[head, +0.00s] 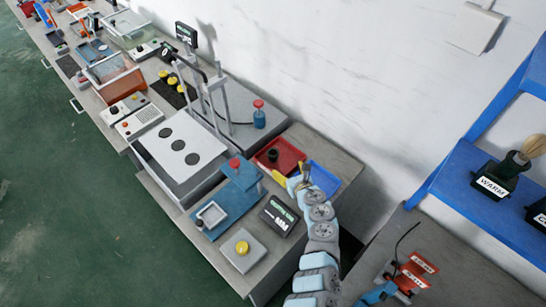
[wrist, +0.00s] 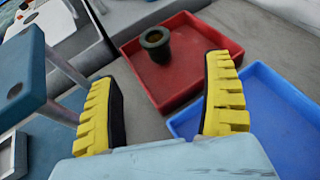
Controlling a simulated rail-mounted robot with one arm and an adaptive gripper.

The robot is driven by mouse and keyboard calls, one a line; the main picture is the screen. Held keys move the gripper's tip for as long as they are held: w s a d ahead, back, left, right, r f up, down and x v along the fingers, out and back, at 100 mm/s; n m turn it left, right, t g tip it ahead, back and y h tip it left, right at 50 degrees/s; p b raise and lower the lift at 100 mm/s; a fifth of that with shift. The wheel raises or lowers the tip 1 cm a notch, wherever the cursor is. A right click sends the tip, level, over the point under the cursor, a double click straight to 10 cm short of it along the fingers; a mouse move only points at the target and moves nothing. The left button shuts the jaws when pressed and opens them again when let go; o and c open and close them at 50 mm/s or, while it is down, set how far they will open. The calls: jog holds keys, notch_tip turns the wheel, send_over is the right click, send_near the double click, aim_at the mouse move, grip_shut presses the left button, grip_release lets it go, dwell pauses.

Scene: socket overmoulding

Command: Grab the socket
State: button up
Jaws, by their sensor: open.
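The socket (wrist: 155,45) is a dark, short hollow cylinder with a flange at its top. It stands upright in the red tray (wrist: 178,91), near that tray's left side. In the head view the socket (head: 273,155) shows as a small dark shape in the red tray (head: 292,157). My gripper (wrist: 155,75) is open, with yellow ribbed fingers spread wide and nothing between them. In the wrist view the socket appears beyond the fingertips, between them and apart from both. In the head view my gripper (head: 290,177) is close to the front of the red tray.
A blue tray (wrist: 262,100) stands to the right of the red tray. A blue press-like fixture (wrist: 22,75) is close on the left. A black display (head: 279,215) and a grey box with a yellow button (head: 242,249) stand nearer the front. A white wall rises behind the bench.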

aim_at(277, 156)
jog(key=shift+x, duration=0.9)
jog(key=shift+w+a+f+b, duration=0.1)
jog(key=shift+w+f+b, duration=0.1)
jog(key=shift+w+b, duration=0.2)
jog(key=shift+w+a+f, duration=0.1)
jog(key=shift+w+a, duration=0.25)
jog(key=shift+w, duration=0.1)
jog(key=shift+w+f+b, duration=0.35)
jog(key=shift+b, duration=0.1)
jog(key=shift+w+a, duration=0.3)
jog(key=shift+w, duration=0.15)
jog(key=shift+f+b+x, duration=0.2)
jog(key=shift+b+x, duration=0.85)
jog(key=shift+x, duration=0.1)
jog(key=shift+w+a, duration=0.1)
jog(key=shift+w, duration=0.05)
jog(key=shift+w+a, duration=0.1)
jog(key=shift+w, duration=0.05)
